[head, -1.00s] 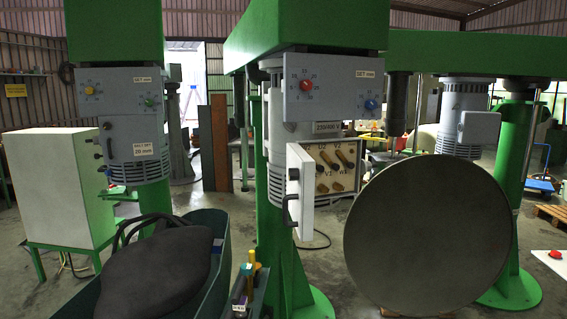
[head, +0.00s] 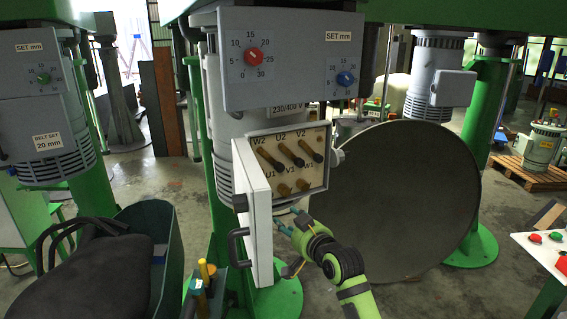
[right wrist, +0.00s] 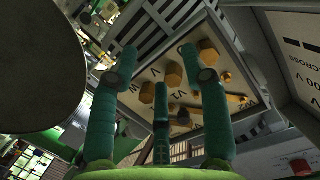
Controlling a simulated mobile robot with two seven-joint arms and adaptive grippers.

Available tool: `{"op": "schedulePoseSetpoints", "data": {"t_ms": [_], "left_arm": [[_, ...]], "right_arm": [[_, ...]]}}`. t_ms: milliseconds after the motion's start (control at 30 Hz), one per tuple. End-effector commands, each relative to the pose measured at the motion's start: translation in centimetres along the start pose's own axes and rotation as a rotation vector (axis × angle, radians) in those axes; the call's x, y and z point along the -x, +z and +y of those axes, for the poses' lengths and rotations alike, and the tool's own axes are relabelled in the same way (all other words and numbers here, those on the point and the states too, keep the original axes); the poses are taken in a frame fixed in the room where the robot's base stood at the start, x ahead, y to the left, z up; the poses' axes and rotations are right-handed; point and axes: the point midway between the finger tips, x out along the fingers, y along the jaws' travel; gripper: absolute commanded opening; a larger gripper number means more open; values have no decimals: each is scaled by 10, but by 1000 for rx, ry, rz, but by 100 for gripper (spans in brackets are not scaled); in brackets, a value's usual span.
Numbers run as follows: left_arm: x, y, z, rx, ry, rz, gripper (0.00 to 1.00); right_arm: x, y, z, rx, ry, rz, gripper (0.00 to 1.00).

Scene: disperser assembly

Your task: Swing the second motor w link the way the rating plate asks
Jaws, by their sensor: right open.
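The middle motor's terminal box (head: 320,177) stands open, with posts marked W2, U2, V2 above and U1, V1, W1 below. Three brass links slant down to the right: one by W2 (head: 269,159), one by U2 (head: 291,155) and one by V2 (head: 311,150). A plate above reads 230/400 V (head: 287,108). My right gripper (head: 284,221) is just below the box. In the right wrist view its spread fingers (right wrist: 166,85) point at the brass nuts (right wrist: 174,74) with nothing between them. My left gripper is out of view.
The box's white door (head: 252,200) hangs open on the left; its printed inner face (right wrist: 303,60) shows in the right wrist view. A large dark disc (head: 400,200) stands close on the right. A green tub (head: 150,235) with a dark sack is at lower left.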

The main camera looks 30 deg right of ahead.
Motion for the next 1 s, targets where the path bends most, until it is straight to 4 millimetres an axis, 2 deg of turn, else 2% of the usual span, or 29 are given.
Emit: {"op": "schedulePoseSetpoints", "data": {"t_ms": [33,100,233,367,733,1000], "left_arm": [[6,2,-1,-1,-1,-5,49],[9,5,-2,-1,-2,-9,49],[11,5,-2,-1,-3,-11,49],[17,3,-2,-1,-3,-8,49],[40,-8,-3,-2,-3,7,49],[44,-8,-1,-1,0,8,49]], "right_arm": [[12,-40,-6,-1,-13,59,47],[26,-75,-11,-2,-28,117,47],[41,-109,-16,1,-42,176,47],[36,-119,-18,-1,-45,187,47],[-13,-127,-20,-1,-45,187,47],[-24,-127,-20,1,-45,187,47]]}}
